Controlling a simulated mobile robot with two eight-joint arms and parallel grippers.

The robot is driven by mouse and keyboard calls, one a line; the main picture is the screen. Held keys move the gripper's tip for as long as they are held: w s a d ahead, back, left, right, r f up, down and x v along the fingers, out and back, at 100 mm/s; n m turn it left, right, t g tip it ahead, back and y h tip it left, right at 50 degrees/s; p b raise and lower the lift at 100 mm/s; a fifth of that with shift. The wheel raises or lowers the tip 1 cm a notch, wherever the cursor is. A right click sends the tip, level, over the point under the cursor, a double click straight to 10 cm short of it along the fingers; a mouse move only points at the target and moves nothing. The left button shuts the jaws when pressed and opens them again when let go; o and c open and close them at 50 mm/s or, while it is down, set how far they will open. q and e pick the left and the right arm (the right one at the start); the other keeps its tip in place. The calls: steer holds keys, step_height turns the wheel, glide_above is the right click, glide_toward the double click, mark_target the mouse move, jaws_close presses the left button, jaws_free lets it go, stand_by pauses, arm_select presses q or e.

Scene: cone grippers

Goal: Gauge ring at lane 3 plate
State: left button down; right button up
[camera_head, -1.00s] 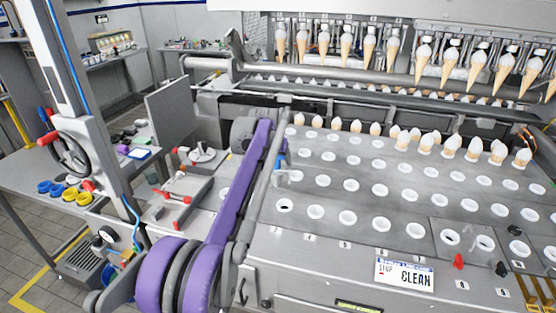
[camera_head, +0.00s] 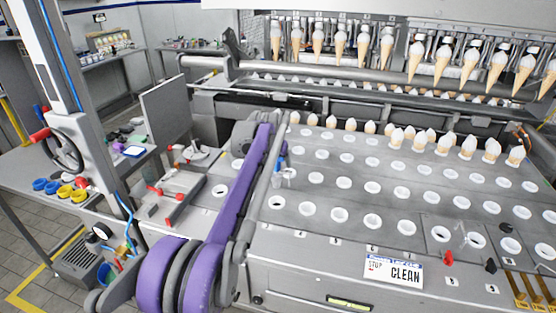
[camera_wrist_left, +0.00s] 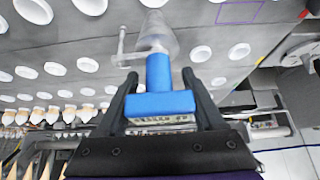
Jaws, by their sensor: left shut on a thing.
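My left gripper (camera_head: 279,156) hangs over the left side of the grey plate (camera_head: 325,211). In the left wrist view its dark fingers (camera_wrist_left: 160,88) are shut on the blue handle (camera_wrist_left: 160,100) of the gauge. Beyond the handle is a translucent cone-shaped end (camera_wrist_left: 155,37) with a thin side rod. The gauge's blue part (camera_head: 281,163) shows small in the head view, its pale end among the left holes. I cannot tell whether that end touches the plate. Small lane labels (camera_head: 302,233) along the front are hard to read. My right gripper is out of view.
The plate has rows of white-rimmed holes (camera_head: 372,221), and filled cones (camera_head: 467,148) stand in its back rows. More cones hang in holders (camera_head: 444,62) above. A CLEAN sign (camera_head: 393,271) is on the front. Red-handled clamps (camera_head: 173,193) lie left of my arm.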

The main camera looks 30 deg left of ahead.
mark_target(275, 182)
arm_select(q)
steer(key=shift+f+b, duration=2.25)
steer(key=shift+f, duration=1.25)
steer(key=shift+f+b, duration=0.95)
steer(key=shift+f, duration=1.2)
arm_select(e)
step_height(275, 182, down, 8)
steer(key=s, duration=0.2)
arm_select(q)
jaws_free()
steer(key=v, duration=1.1)
steer(key=shift+p, duration=0.3)
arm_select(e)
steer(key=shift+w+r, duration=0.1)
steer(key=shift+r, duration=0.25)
